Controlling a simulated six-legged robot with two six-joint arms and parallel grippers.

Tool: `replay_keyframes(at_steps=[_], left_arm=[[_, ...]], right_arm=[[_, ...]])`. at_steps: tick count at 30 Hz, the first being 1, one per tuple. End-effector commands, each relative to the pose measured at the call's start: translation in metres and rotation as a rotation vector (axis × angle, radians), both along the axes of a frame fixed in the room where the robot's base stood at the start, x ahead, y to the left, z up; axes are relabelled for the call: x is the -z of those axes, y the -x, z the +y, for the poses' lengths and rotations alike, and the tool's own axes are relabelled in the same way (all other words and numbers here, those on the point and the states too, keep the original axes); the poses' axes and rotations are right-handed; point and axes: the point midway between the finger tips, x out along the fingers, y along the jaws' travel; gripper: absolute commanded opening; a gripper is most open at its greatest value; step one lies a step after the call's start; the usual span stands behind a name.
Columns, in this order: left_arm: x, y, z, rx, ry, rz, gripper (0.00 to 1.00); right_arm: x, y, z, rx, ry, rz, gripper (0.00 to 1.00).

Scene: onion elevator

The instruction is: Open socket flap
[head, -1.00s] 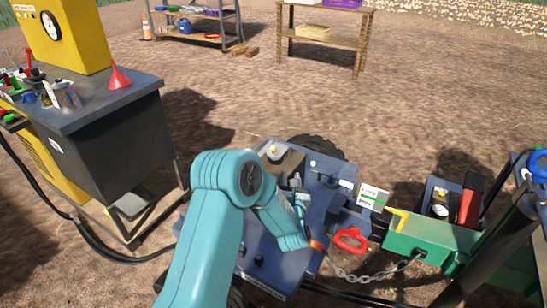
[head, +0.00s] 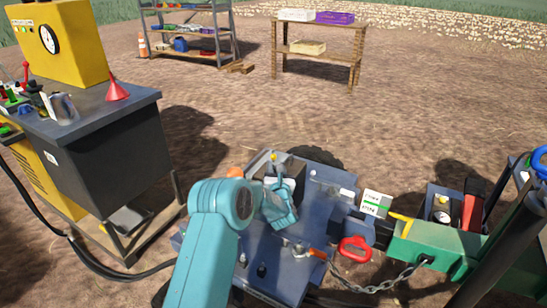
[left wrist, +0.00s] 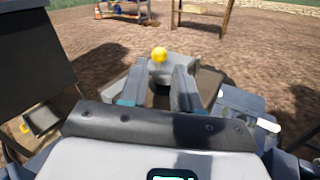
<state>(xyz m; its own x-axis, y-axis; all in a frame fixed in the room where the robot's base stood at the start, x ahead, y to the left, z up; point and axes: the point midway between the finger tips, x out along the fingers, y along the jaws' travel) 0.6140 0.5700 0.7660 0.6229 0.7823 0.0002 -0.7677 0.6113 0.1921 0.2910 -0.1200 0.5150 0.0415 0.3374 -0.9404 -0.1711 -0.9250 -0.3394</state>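A box with a grey upright piece topped by a yellow knob (head: 273,156) stands on the far end of the blue machine deck (head: 318,212). The grey piece, which looks like the socket flap (left wrist: 158,70), shows ahead of my left gripper in the left wrist view, with its yellow knob at the top. My left gripper (head: 281,205) is over the deck beside this box. In the left wrist view its two grey fingers (left wrist: 160,88) are apart with a gap between them. I cannot tell if they touch the flap. My right gripper is not in view.
A red handle (head: 355,249) and a chain (head: 385,283) are at the deck's right, beside a green drawbar (head: 435,242). A dark cabinet (head: 115,150) with a red funnel (head: 115,90) stands at left. Open soil lies beyond the deck.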

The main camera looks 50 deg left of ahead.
Motion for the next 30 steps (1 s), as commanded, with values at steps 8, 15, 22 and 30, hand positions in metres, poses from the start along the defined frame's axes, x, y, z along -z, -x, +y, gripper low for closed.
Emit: replay_keyframes(at_steps=[8,15,22,30], left_arm=[[0.001,-0.029,0.038,0.000,0.000,-0.001,0.32],[0.001,-0.040,0.052,0.002,0.001,0.001,0.32],[0.000,-0.041,0.054,0.002,0.000,0.000,0.32],[0.000,-0.041,0.054,0.002,0.000,0.000,0.00]], right_arm=[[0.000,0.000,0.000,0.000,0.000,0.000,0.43],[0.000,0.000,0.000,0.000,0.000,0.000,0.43],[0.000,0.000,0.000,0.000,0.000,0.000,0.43],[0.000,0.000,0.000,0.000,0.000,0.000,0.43]])
